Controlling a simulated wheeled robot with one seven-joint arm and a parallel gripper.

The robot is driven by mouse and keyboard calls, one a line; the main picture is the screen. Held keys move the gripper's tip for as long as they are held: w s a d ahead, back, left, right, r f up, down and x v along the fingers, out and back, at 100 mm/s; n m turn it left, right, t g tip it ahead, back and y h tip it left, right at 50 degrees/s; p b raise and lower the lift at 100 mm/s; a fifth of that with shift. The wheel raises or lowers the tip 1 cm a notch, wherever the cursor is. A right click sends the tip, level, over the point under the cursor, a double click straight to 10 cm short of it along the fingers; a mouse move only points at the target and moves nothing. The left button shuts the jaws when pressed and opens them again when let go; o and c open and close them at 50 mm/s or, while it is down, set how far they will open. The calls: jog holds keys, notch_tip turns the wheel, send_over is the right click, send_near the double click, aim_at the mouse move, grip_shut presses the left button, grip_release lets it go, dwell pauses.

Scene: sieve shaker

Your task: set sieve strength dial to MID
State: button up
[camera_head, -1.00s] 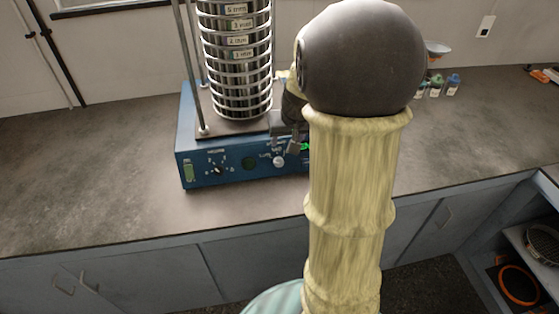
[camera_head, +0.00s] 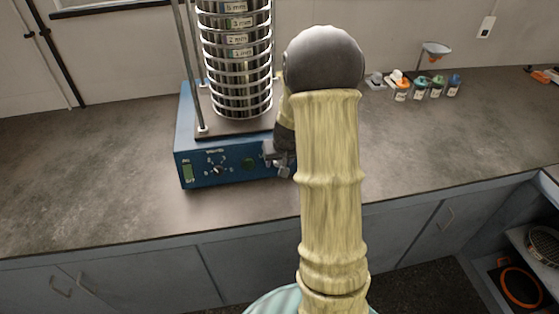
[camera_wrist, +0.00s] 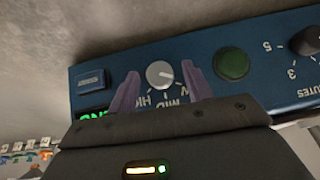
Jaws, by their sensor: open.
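The sieve shaker's blue base (camera_head: 230,175) stands on the counter, with its stack of wire-ringed sieves (camera_head: 238,70) above. In the wrist view, the light grey strength dial (camera_wrist: 159,74) sits on the blue panel, with HIGH, MID and a partly hidden third label around it. The dial's mark appears to point to the right, toward the partly hidden label; the exact setting is hard to read. My gripper (camera_wrist: 160,92) is open, with one finger on each side of the dial. Contact cannot be told. In the head view my gripper (camera_head: 279,160) is at the panel's right part and hides the dial.
A green round button (camera_wrist: 231,64) and a black minutes knob (camera_wrist: 306,41) lie right of the dial in the wrist view. A switch (camera_wrist: 90,81) is to its left. Several small bottles (camera_head: 420,88) stand at the counter's back right. The counter's left side is clear.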

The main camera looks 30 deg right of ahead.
jog(key=c, duration=1)
jog(key=shift+o, duration=0.2)
